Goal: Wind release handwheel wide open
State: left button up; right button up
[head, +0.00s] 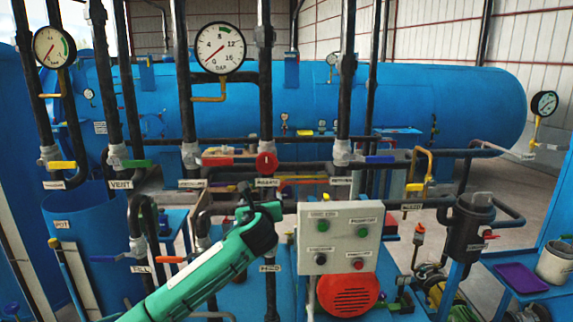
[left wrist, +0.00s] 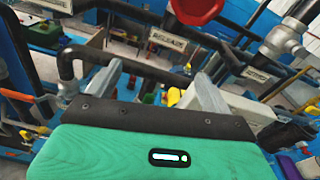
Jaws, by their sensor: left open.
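The release handwheel (head: 265,163) is a small red wheel on a dark vertical pipe, just above a white RELEASE label (head: 266,182). In the left wrist view the red handwheel (left wrist: 197,9) is cut by the top edge, beyond the fingers, with its label (left wrist: 168,38) below it. My left gripper (head: 258,208) is below the handwheel in the head view, apart from it. Its two grey fingers (left wrist: 158,88) are spread in the left wrist view, with nothing held between them. My right gripper is not in view.
A grey control box (head: 339,237) with buttons stands right of my left gripper. Dark vertical pipes and a red lever (head: 217,161) flank the handwheel. A large pressure gauge (head: 220,48) is above left. The blue autoclave vessel (head: 430,105) lies behind.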

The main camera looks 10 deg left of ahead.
pick_arm(q)
jog(key=m+t, duration=0.1)
jog(key=m, duration=0.1)
send_near(267, 163)
jog(key=p+x, duration=0.6)
jog(key=x, duration=0.6)
jog(key=shift+w, duration=0.1)
jog(key=shift+p+x, duration=0.35)
jog(key=shift+x, duration=0.6)
jog(key=shift+f, duration=0.1)
jog(key=c, duration=1)
